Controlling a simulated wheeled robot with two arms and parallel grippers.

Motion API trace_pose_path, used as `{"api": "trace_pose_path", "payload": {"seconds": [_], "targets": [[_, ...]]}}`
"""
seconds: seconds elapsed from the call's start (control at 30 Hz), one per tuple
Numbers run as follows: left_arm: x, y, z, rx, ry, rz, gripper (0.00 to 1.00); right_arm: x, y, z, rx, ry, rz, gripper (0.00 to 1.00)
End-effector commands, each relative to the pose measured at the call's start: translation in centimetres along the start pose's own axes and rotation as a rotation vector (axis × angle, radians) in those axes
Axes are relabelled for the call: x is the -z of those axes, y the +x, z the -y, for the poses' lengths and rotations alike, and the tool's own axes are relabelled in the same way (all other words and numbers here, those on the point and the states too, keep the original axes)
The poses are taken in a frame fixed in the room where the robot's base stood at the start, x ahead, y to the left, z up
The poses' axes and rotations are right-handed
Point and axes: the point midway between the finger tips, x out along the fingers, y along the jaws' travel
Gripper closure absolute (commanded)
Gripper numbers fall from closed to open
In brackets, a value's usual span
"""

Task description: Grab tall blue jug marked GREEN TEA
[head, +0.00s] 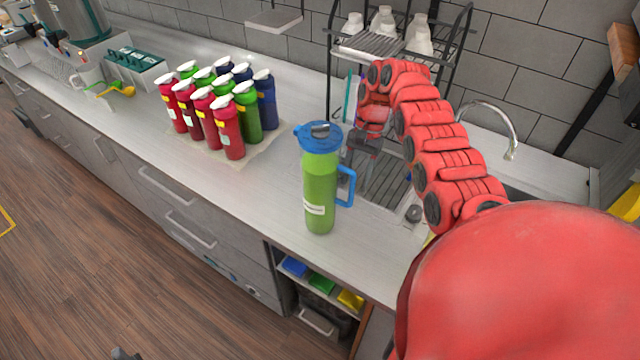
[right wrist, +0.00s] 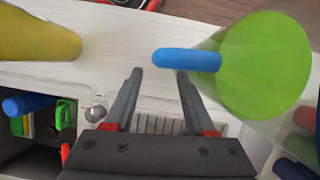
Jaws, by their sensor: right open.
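The tall jug (head: 320,190) stands upright on the counter, with a see-through green body, blue lid and blue side handle. Its white label is too small to read. In the right wrist view the green jug body (right wrist: 265,65) is at the upper right, its blue handle (right wrist: 188,60) pointing left. My right gripper (head: 362,145) is behind and right of the jug in the head view. In the right wrist view my right gripper (right wrist: 159,75) is open and empty, with the handle just beyond its fingertips and overlapping the right one. My left gripper is not in view.
Several red, green and blue bottles (head: 215,110) stand on a mat left of the jug. A black rack (head: 375,45) with white bottles is behind, and a sink tap (head: 495,125) is at right. A yellow rounded object (right wrist: 40,38) shows at left in the right wrist view.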

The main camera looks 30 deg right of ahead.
Motion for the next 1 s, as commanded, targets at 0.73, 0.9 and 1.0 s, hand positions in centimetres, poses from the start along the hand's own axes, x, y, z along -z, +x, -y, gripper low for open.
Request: {"api": "trace_pose_path", "payload": {"seconds": [0.73, 0.9, 1.0], "targets": [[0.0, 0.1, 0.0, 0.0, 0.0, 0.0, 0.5, -0.3, 4.5, 0.2, 0.003, 0.007, 0.001, 0.63], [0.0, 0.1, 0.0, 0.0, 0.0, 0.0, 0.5, -0.3, 4.5, 0.2, 0.003, 0.007, 0.001, 0.94], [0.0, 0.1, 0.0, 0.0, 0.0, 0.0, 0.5, -0.3, 4.5, 0.2, 0.003, 0.007, 0.001, 1.0]]}}
